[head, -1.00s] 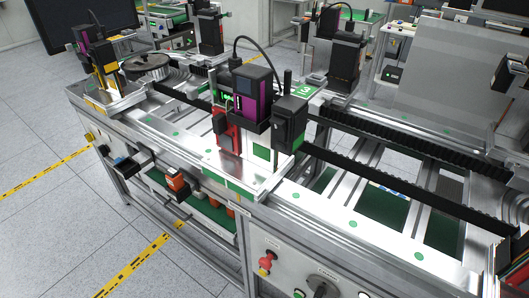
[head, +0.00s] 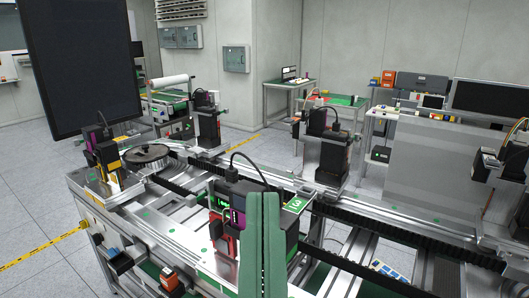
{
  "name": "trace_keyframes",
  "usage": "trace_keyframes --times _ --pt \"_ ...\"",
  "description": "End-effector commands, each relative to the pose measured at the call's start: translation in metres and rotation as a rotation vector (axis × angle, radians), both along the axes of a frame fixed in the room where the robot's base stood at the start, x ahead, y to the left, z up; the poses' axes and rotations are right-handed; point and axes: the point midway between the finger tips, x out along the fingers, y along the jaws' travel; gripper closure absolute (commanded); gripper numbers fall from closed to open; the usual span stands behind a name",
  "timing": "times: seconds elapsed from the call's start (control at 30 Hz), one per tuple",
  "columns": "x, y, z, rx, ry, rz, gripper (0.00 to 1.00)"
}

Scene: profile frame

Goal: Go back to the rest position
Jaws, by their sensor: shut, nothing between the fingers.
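My gripper (head: 264,198) shows in the head view as two green fingers standing upright, side by side and shut, with nothing between them. It is at the lower middle, in front of the aluminium profile frame (head: 190,232). The fingers hide part of a black and purple station unit (head: 237,215) on the frame. The rest of my arm is out of view.
A large dark monitor (head: 75,60) stands at the left. A round metal wheel (head: 147,153) sits on the frame's far left. Another black unit (head: 333,155) stands behind. A grey panel (head: 435,170) is at the right. Open floor (head: 30,210) lies at the left.

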Motion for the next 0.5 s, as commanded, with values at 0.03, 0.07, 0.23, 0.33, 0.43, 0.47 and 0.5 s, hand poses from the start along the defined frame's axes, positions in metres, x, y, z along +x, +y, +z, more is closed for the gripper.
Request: trace_keyframes --times 0.03,0.07,0.23,0.33,0.43,0.47,0.5 --pt "0.007 -0.002 0.052 -0.006 0.016 -0.012 1.0" --pt "0.008 -0.002 0.068 -0.007 0.018 -0.013 1.0" --pt "0.009 -0.001 0.155 -0.007 0.02 -0.011 1.0" --pt "0.009 0.0 0.205 -0.006 0.021 -0.009 1.0" --pt "0.009 0.0 0.256 -0.007 0.021 -0.007 1.0" --pt "0.009 0.0 0.271 -0.006 0.021 -0.005 1.0" --pt "0.009 0.001 0.29 -0.006 0.022 -0.005 1.0"
